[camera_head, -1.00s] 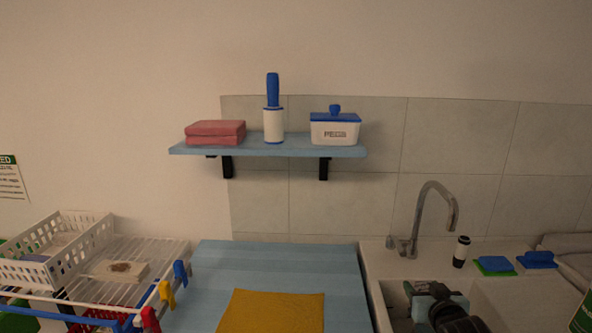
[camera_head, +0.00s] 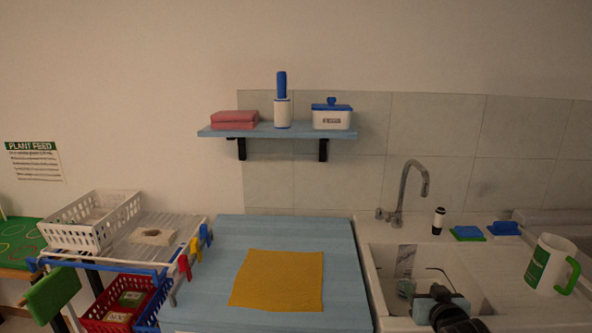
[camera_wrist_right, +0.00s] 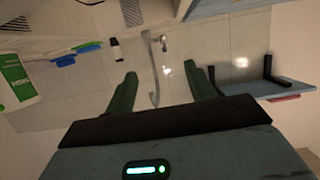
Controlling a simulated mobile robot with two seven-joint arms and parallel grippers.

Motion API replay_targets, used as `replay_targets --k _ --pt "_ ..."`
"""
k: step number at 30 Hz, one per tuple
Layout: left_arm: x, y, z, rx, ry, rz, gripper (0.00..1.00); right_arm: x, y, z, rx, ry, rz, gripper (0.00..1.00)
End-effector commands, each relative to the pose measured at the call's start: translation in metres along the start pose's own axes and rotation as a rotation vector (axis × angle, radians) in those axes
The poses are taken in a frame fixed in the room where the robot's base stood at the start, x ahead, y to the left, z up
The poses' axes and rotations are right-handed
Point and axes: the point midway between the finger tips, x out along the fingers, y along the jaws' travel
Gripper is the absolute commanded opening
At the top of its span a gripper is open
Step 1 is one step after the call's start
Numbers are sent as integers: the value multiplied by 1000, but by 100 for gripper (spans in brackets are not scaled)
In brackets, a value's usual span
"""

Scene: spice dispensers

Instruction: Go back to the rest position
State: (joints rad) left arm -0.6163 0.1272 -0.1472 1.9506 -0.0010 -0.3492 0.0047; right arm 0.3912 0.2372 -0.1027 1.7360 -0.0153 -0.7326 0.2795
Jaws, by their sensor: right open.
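My right gripper (camera_wrist_right: 165,84) shows in the right wrist view with its two green fingers spread apart and nothing between them. In the head view, my right arm's dark and teal end (camera_head: 445,309) is low in the frame, in front of the sink basin (camera_head: 376,272); its fingertips are hard to make out there. The curved faucet (camera_head: 404,192) stands behind it, and shows beyond the fingers in the wrist view (camera_wrist_right: 155,70). My left gripper is not in view.
A white and green mug (camera_head: 548,266) stands right of the sink. A yellow cloth (camera_head: 278,280) lies on the blue counter (camera_head: 340,255). A rack with a white basket (camera_head: 92,222) is at left. A wall shelf (camera_head: 275,131) holds pink cloths, a blue-topped bottle and a lidded box.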

Motion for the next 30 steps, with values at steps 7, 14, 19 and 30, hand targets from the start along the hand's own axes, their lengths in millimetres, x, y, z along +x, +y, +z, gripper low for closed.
replay_targets --k 7,14,19,30 --pt "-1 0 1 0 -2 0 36 -29 -18 91 -37 -90 -46 55" --pt "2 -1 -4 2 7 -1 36 -83 -37 189 -71 -187 -102 55" --pt "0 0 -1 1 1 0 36 -148 -52 266 -92 -273 -150 55" --pt "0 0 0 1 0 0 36 -274 -73 355 -109 -400 -216 55"
